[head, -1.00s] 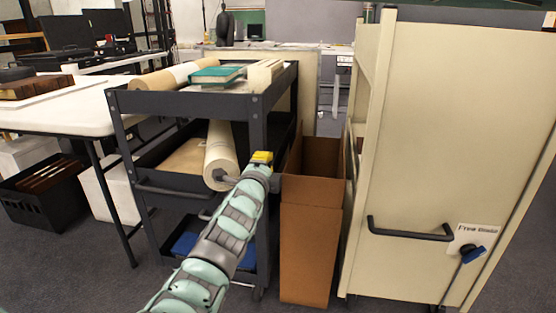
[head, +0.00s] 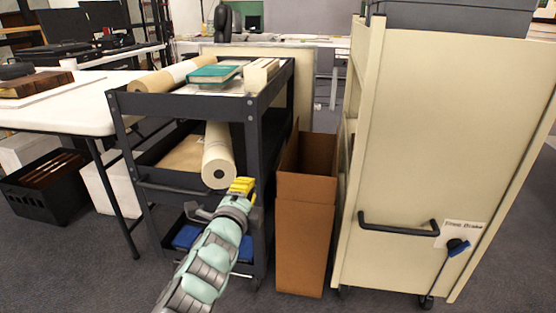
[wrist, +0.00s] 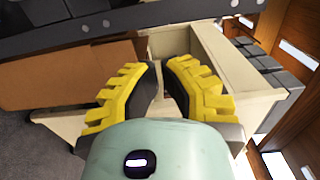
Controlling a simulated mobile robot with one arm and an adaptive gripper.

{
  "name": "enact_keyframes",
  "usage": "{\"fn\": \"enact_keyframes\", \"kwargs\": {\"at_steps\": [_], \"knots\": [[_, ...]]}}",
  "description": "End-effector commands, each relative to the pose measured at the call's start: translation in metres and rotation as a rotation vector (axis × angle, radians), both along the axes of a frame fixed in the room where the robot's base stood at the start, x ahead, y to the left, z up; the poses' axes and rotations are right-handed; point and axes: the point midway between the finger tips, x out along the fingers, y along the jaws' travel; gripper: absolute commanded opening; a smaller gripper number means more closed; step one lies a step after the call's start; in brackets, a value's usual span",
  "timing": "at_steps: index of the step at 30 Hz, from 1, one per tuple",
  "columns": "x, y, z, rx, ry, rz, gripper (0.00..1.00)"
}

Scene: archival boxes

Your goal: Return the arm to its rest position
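My gripper (head: 241,187) is raised in front of the dark cart's right front post in the head view, near the end of a paper roll (head: 218,160) on the cart's middle shelf. It appears apart from the roll. In the wrist view, the two yellow-ridged fingers (wrist: 160,70) are parted by a narrow gap, with nothing held between them. My green and grey arm reaches up from the bottom of the head view.
The dark cart (head: 180,106) carries a teal book (head: 215,73) and rolls on top. A tall open cardboard box (head: 303,235) stands right of it. A cream cart (head: 440,150) with a black handle fills the right. A white table (head: 60,110) is at left. Floor shows in front.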

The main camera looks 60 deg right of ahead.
Motion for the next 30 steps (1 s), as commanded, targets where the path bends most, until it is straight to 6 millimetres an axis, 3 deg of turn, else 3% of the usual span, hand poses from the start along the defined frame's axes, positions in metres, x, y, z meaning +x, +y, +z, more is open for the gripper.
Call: {"fn": "enact_keyframes", "kwargs": {"at_steps": [6, 17, 20, 23, 30], "knots": [[-0.006, 0.015, -0.001, 0.001, 0.002, 0.001, 0.0], [-0.005, 0.018, 0.006, -0.01, 0.006, 0.002, 0.0], [0.002, 0.024, 0.03, -0.056, 0.032, 0.007, 0.0], [0.017, 0.038, 0.072, -0.15, 0.081, 0.017, 0.0], [0.054, 0.094, 0.195, -0.474, 0.196, 0.029, 0.0]]}}
